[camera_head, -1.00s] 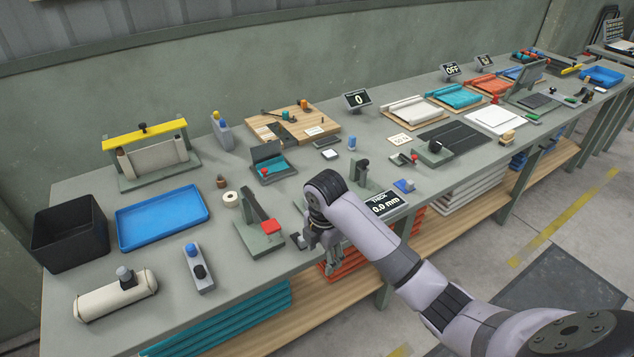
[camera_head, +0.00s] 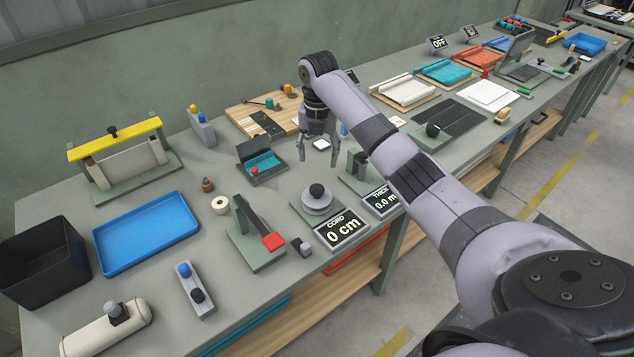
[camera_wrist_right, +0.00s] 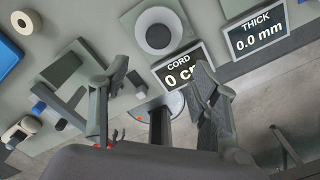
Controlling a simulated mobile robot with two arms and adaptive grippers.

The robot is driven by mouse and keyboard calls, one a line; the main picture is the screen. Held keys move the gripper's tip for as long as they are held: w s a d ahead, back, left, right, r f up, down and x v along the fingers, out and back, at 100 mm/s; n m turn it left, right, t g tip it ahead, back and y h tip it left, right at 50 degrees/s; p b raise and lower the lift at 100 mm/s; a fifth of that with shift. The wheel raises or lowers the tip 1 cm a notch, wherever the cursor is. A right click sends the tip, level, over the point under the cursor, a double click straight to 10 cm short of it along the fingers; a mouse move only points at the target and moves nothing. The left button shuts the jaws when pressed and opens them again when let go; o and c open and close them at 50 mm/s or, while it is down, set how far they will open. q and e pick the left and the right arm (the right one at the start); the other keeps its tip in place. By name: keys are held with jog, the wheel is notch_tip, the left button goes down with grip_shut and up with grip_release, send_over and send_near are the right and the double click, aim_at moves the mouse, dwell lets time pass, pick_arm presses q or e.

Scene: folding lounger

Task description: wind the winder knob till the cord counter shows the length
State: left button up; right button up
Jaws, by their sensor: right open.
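The cord winder, a grey disc (camera_head: 316,205) with a dark knob (camera_head: 316,190) on top, stands near the front edge of the bench. In the right wrist view the knob (camera_wrist_right: 158,36) shows from above, near the top. The cord counter (camera_head: 342,230) beside it reads 0 cm; it also shows in the wrist view (camera_wrist_right: 178,68), partly covered by a finger. My right gripper (camera_head: 318,158) is open and empty, pointing down. In the head view it appears just behind the knob, apart from it. My left gripper is not in view.
A thickness display (camera_head: 381,201) reading 0.0 mm stands right of the counter. A stand with a red block (camera_head: 273,241) and a tape roll (camera_head: 220,205) lie left of the winder. A blue tray (camera_head: 146,234) and black bin (camera_head: 45,262) are farther left.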

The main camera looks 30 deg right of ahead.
send_over(317, 188)
notch_tip(317, 188, down, 4)
jog(key=shift+f+p, duration=0.15)
jog(key=shift+p, duration=0.25)
notch_tip(317, 188, down, 4)
jog(key=shift+r+p, duration=0.2)
jog(key=shift+p, duration=0.15)
notch_tip(317, 188, down, 2)
jog(key=shift+f, duration=1.05)
jog(key=c, duration=1.1)
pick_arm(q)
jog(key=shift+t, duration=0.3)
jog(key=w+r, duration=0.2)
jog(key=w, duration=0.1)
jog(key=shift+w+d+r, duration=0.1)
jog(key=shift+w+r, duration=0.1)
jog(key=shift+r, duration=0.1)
pick_arm(e)
jog(key=shift+c, duration=0.2)
pick_arm(q)
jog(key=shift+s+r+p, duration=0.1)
jog(key=shift+p, duration=0.25)
pick_arm(e)
jog(key=shift+m, duration=0.4)
